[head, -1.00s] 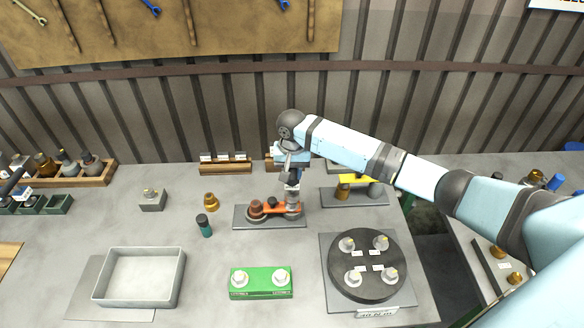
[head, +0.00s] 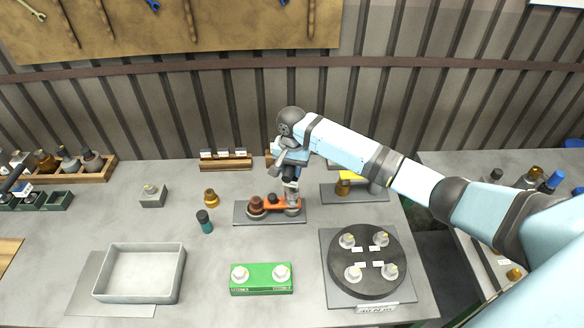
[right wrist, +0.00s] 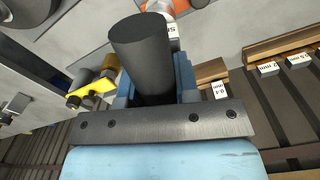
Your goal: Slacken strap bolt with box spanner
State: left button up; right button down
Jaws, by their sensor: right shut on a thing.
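My right gripper (head: 290,174) is shut on the box spanner (right wrist: 150,55), whose dark cylindrical end shows between the blue fingers in the right wrist view. In the head view the spanner's grey lower part (head: 292,199) stands upright over the right end of the orange strap (head: 283,203). The strap lies on a grey base plate (head: 243,219), with a brown round part (head: 256,207) at its left end. The strap bolt is hidden under the spanner; I cannot tell how far the spanner sits on it.
A fixture with a yellow bar (head: 354,177) stands close behind on the right. A black turntable (head: 368,287), a green block (head: 261,290) and an empty grey tray (head: 180,272) are nearer the front. A teal-and-black bottle (head: 205,222) and a brass part (head: 211,198) stand left of the plate.

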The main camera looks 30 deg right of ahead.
jog(key=shift+f, duration=0.35)
dwell(0.3)
jog(key=shift+f, duration=0.7)
jog(key=shift+f, duration=0.35)
